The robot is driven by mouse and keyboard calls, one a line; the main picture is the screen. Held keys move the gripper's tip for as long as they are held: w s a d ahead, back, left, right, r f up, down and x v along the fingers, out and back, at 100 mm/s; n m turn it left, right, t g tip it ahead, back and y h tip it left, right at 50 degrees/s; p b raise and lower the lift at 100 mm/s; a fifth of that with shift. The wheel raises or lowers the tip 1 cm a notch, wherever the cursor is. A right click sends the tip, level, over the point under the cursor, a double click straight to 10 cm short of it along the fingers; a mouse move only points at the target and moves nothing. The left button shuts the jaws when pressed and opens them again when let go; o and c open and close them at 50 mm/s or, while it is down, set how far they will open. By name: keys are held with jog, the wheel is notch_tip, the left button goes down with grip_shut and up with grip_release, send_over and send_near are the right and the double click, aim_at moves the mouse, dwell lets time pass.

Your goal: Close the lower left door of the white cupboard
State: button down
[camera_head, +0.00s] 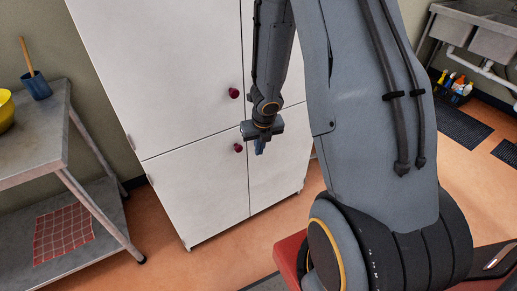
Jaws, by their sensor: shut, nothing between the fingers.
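The white cupboard (165,65) stands at the centre left, with two upper and two lower doors visible in part. Its lower left door (195,190) sits flush with the cupboard front, with no visible gap. A dark red knob (238,147) is near that door's upper right corner. Another red knob (234,93) is on the upper left door. My gripper (260,148) is shut and empty, pointing down just right of the lower knob, in front of the lower right door (277,165). I cannot tell whether it touches the cupboard. My arm hides part of the right doors.
A grey metal table (40,150) stands left of the cupboard, with a yellow bowl (5,110), a blue cup (36,86) and a red checked cloth (63,233). A sink (480,32) is at the far right. Orange floor before the cupboard is clear.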

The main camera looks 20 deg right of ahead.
jog(key=p+v, duration=0.6)
jog(key=v, duration=0.1)
jog(key=shift+d+r+p, duration=0.15)
jog(key=shift+p, duration=0.2)
jog(key=s+a+r+m+h+b, duration=0.15)
jog(key=s+r+m, duration=0.25)
jog(key=r+m, duration=0.85)
jog(key=s+a+r+m+y+b, duration=0.1)
jog(key=s+a+m, duration=0.3)
jog(key=m, duration=0.7)
jog(key=s+a+r+m+g+y+b, duration=0.1)
jog(key=s+a+m, duration=0.3)
jog(key=m, duration=0.7)
jog(key=s, duration=0.2)
jog(key=shift+s, duration=0.3)
